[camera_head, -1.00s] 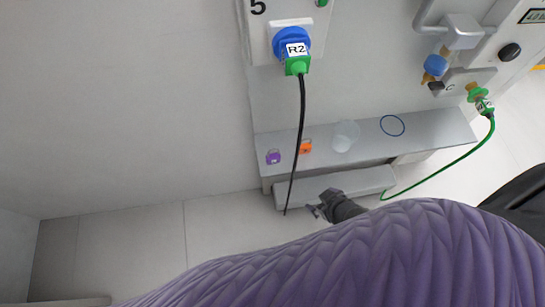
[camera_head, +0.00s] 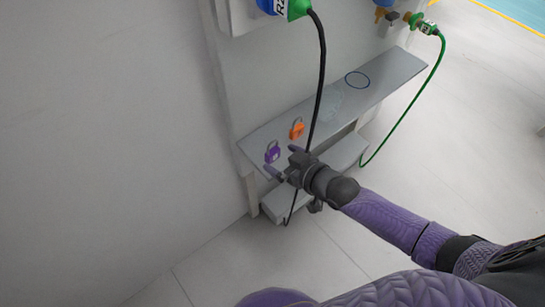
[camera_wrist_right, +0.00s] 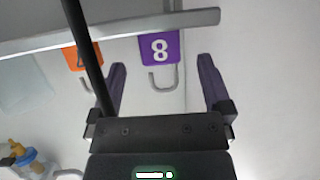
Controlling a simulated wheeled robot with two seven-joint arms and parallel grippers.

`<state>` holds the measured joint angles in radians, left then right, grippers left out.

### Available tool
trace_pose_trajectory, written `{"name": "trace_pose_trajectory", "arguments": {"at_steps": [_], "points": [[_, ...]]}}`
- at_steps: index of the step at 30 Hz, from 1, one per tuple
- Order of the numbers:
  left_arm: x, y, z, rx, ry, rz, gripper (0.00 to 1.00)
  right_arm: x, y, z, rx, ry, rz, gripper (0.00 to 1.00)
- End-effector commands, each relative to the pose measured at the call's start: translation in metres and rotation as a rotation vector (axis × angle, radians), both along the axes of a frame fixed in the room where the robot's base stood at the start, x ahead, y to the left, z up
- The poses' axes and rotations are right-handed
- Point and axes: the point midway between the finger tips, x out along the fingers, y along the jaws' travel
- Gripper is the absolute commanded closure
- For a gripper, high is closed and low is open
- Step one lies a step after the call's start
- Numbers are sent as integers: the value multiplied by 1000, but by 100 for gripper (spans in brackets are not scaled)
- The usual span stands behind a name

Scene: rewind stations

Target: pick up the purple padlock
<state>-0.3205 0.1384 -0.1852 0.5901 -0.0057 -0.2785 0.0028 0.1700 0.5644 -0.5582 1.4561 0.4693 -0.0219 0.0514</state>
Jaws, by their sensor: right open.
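The purple padlock (camera_head: 272,154) stands at the near left end of the grey shelf (camera_head: 385,82). In the right wrist view the padlock (camera_wrist_right: 159,46) shows a white 8 and a grey shackle, which points down the picture. My right gripper (camera_head: 282,161) is open and empty, close to the padlock at the shelf's front edge. In the wrist view its two fingers (camera_wrist_right: 161,68) lie to either side of the padlock's line, with the padlock between or just beyond the tips; I cannot tell the exact depth. My left gripper is not in view.
An orange padlock (camera_head: 297,130) stands close beside the purple one. A black cable (camera_head: 321,75) hangs from the green plug in front of the shelf, near my right gripper. A faint clear cup (camera_head: 330,104) and a blue ring (camera_head: 357,80) are farther along. A green cable (camera_head: 408,117) hangs at right.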

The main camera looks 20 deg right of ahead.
Motion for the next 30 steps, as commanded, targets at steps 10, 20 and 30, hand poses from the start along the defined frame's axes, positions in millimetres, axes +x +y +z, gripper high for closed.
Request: {"name": "trace_pose_trajectory", "arguments": {"at_steps": [10,20,30], "points": [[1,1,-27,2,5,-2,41,33,15,-18,1,3,-1,0],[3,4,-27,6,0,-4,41,33,15,-17,0,2,-1,49],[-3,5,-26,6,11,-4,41,32,15,-18,0,2,-1,100]]}}
